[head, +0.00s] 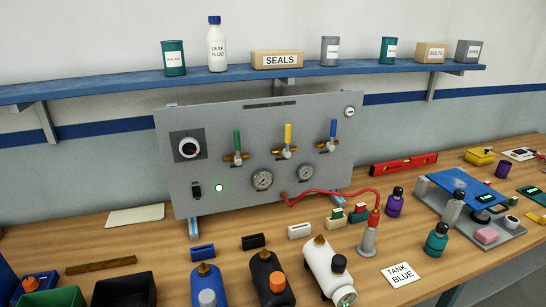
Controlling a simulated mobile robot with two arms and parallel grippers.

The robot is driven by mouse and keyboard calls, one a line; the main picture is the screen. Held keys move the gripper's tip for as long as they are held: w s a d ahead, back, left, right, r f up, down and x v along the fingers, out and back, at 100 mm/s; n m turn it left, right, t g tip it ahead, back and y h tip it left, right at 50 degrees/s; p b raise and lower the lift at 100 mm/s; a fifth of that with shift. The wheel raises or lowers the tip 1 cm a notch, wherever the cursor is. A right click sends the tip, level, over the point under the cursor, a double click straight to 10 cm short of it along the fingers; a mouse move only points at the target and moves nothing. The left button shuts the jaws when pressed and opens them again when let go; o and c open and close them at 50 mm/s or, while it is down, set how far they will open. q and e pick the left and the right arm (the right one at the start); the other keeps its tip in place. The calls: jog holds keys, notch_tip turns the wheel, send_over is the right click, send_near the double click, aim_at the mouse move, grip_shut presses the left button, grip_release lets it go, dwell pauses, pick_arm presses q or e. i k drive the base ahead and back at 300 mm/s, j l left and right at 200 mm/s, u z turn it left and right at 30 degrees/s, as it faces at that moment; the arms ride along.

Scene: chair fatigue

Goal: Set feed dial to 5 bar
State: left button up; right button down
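A grey panel (330,105) stands upright on the wooden bench. A black switch (196,190) is beside a lit green lamp (219,188). Neither gripper shows.
A red hose (345,191) runs from the panel to a grey stand (368,240). Blue, black and white tanks (322,262) stand in front, near a "TANK BLUE" card (401,274). Black and green bins are at lower left. A blue shelf (120,83) with containers hangs above.

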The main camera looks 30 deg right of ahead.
aim_at(189, 148)
jog(key=k+l, duration=0.1)
jog(key=l, duration=0.3)
jog(key=k+l, duration=0.1)
jog(key=l, duration=0.35)
jog(key=k+l, duration=0.1)
jog(key=l, duration=0.3)
jog(key=u, duration=0.05)
